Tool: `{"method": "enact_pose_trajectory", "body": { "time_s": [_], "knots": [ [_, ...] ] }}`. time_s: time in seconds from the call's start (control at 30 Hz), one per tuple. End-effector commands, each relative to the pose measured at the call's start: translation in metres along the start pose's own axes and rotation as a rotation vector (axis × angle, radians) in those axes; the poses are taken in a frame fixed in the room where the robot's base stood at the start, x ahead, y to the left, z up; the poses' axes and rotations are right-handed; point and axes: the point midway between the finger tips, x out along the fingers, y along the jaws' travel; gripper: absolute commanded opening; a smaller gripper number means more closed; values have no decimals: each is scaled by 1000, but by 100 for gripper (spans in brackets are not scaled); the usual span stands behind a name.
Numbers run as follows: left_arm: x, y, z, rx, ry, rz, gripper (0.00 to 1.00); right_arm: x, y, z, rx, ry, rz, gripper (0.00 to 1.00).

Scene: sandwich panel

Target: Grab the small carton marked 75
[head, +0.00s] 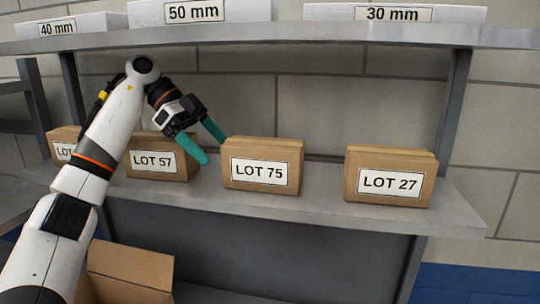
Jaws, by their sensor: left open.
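The small brown carton marked LOT 75 (262,150) stands upright on the grey shelf, in the middle of a row of cartons. My left gripper (215,150) has two teal fingers, spread apart with nothing between them. It is just left of the LOT 75 carton, in front of and above the right part of the carton marked LOT 57 (140,171). One fingertip is close to the upper left corner of the LOT 75 carton; I cannot tell whether it touches. My right gripper does not show.
The carton marked LOT 27 (391,160) stands to the right, and another carton (62,138) at the far left is partly hidden by my arm. An upper shelf (320,40) holds panels marked 40, 50 and 30 mm. An open cardboard box (130,265) is below.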

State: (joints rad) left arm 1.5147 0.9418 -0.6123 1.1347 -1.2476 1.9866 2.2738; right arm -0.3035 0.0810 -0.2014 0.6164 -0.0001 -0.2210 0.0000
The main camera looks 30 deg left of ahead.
Motion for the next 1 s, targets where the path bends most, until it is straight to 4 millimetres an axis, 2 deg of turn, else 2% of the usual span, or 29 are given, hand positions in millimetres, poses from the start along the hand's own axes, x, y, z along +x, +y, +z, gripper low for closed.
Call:
{"method": "enact_pose_trajectory", "body": {
  "time_s": [0.17, 0.4, 0.67, 0.9, 1.0],
  "knots": [
    [9, 0, 11, 4, 1, -3, 89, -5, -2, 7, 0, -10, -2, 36],
    [39, 0, 43, 4, 0, -3, 89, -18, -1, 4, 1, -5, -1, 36],
    [56, 0, 58, 3, -1, -1, 89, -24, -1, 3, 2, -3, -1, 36],
    [81, 0, 86, 3, -1, -3, 89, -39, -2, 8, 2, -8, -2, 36],
    [90, 0, 88, 0, 0, -3, 89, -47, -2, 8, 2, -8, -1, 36]
  ]
}}
